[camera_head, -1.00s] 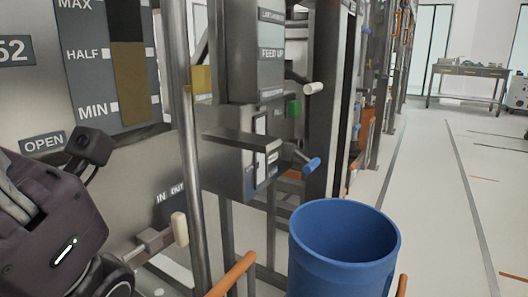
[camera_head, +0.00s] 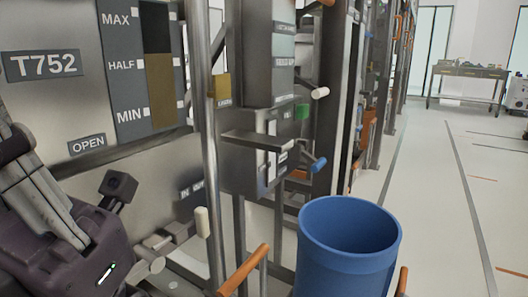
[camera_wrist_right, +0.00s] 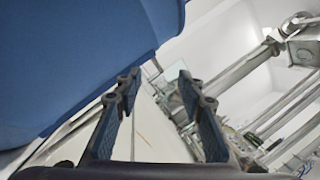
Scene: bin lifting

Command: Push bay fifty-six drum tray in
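A blue open-topped drum (camera_head: 345,262) stands upright at the bottom centre-right of the head view, its base cut off. Orange bars (camera_head: 243,272) flank it, one on each side; the tray under it is not visible. In the right wrist view the blue drum (camera_wrist_right: 75,50) fills the upper left. My right gripper (camera_wrist_right: 157,82) is open and empty, with the drum close beside its left finger; I cannot tell whether they touch. My left arm shows at the lower left of the head view, but its gripper fingers are out of sight. No bay fifty-six label is readable.
A steel tank with a T752 plate (camera_head: 41,65) and a level gauge (camera_head: 155,65) stands at left. A grey valve box (camera_head: 255,150) with a blue-tipped lever (camera_head: 317,164) is behind the drum. Clear floor (camera_head: 425,220) lies at right; a table (camera_head: 468,72) stands far back.

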